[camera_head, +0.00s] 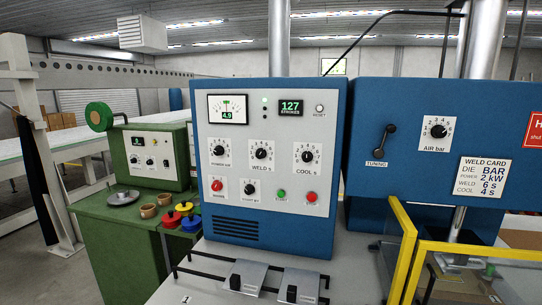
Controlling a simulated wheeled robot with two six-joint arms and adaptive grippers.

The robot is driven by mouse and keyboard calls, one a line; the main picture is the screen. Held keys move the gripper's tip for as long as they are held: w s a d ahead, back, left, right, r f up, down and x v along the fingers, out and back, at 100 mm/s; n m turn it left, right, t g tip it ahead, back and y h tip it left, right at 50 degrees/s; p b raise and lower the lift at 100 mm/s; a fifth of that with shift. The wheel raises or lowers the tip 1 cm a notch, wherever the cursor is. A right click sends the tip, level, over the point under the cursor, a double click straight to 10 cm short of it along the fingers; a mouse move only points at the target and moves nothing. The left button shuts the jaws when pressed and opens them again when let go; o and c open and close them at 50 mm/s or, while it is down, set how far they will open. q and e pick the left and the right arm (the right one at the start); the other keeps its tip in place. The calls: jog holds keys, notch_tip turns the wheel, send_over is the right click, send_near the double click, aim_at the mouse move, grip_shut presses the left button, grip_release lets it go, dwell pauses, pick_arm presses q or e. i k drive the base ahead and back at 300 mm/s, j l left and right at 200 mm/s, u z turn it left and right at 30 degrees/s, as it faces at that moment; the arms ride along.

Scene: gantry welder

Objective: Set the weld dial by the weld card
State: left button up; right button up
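The weld dial (261,153) is a black knob on a white numbered plate, labelled "WELD s". It sits in the middle of the dial row on the grey front of the blue control cabinet (342,120). Its pointer setting is too small to read surely. The weld card (483,178) is a white sheet on the blue housing at the right. It reads DIE BAR, POWER 2 kW, WELD 6 s, COOL 4 s. Neither of my grippers shows in the head view.
The power dial (219,151) is left of the weld dial, and the cool dial (307,156) right. Below are a red knob (217,186), green button (281,195) and red button (311,197). A yellow-framed guard (405,245) stands at right, a green bench (110,235) at left.

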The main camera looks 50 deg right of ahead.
aim_at(261, 154)
jog(key=z, duration=1.6)
